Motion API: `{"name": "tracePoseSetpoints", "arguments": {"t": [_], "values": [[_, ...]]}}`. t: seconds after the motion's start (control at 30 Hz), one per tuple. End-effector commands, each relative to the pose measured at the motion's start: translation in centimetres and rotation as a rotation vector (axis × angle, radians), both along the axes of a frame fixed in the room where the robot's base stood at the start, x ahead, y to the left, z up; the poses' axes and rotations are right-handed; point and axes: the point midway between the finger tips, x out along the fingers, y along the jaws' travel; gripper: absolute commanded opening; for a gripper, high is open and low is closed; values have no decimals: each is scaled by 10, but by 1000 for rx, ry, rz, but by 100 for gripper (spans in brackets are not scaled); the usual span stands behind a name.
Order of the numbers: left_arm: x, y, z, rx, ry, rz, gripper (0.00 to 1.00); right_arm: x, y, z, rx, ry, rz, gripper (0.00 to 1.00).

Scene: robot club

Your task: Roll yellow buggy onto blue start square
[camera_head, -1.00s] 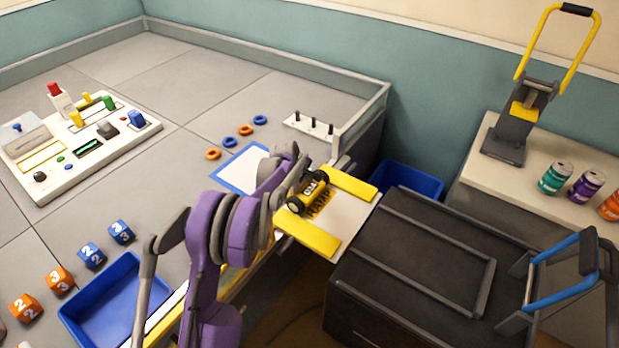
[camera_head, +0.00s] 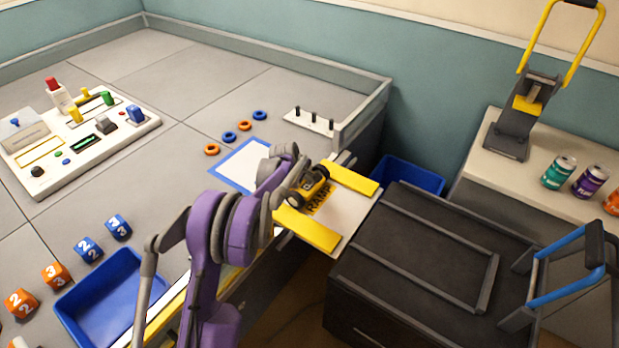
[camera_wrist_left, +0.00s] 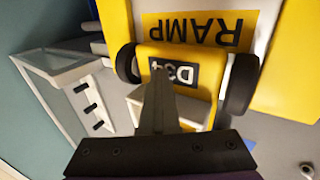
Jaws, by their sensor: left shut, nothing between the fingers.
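The yellow buggy (camera_head: 313,187) with black wheels stands on the white ramp (camera_head: 345,208) with yellow side strips, over its "RAMP" lettering. In the left wrist view the buggy (camera_wrist_left: 200,76) shows a dark number plate. My left gripper (camera_wrist_left: 158,72) is shut and empty, its fingertips at the plate, apparently touching the buggy without gripping it. In the head view the left gripper (camera_head: 299,183) is at the buggy's left side, partly hiding it. The start square (camera_head: 233,170), a white patch with a blue border, lies on the grey floor left of the ramp, partly hidden by my arm.
Blue and orange rings (camera_head: 229,138) and a peg board (camera_head: 308,123) lie beyond the square. A control panel (camera_head: 85,140), numbered cubes (camera_head: 88,249) and a blue tray (camera_head: 105,300) are at left.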

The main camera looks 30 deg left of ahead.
Motion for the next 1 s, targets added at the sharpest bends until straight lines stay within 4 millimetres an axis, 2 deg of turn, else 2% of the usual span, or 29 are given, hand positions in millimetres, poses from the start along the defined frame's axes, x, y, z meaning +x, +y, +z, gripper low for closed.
{"name": "tracePoseSetpoints", "arguments": {"t": [0.03,1.0], "values": [[-1,3,-5,1,8,-2,0,0,0,-1,0,0,0,50],[4,67,-11,1,10,-5,0,0,0,-5,0,2,0,50]]}}
